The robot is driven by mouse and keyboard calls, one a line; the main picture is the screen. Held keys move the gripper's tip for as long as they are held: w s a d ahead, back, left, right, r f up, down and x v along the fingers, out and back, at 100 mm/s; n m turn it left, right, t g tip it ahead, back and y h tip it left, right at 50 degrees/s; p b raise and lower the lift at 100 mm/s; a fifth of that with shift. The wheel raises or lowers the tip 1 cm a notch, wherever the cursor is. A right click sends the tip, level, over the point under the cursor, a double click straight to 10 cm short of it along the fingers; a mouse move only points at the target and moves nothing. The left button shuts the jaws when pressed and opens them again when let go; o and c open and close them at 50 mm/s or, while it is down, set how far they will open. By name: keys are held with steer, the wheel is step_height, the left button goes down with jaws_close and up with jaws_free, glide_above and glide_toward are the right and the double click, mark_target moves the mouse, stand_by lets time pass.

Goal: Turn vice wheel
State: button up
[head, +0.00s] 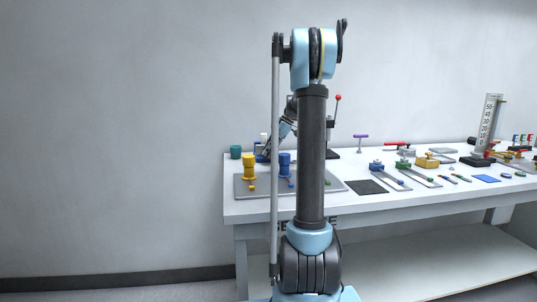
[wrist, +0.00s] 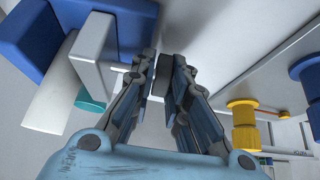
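I cannot make out the vice wheel for sure in either view. My gripper (wrist: 164,62) points at the space just right of these plates. Its fingertips are close together with a narrow gap, and I cannot tell whether anything is between them.
The bench (head: 236,208) has a grey board with a yellow knob (head: 249,165) and a blue knob (head: 285,162). A teal cylinder (head: 236,151) stands at the back left. A red-tipped lever (head: 338,98) and a purple T-handle (head: 361,137) stand further right, with several small tools beyond.

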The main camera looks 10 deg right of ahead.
steer(key=shift+o, duration=1.3)
steer(key=v, duration=1.2)
steer(key=shift+f, duration=0.1)
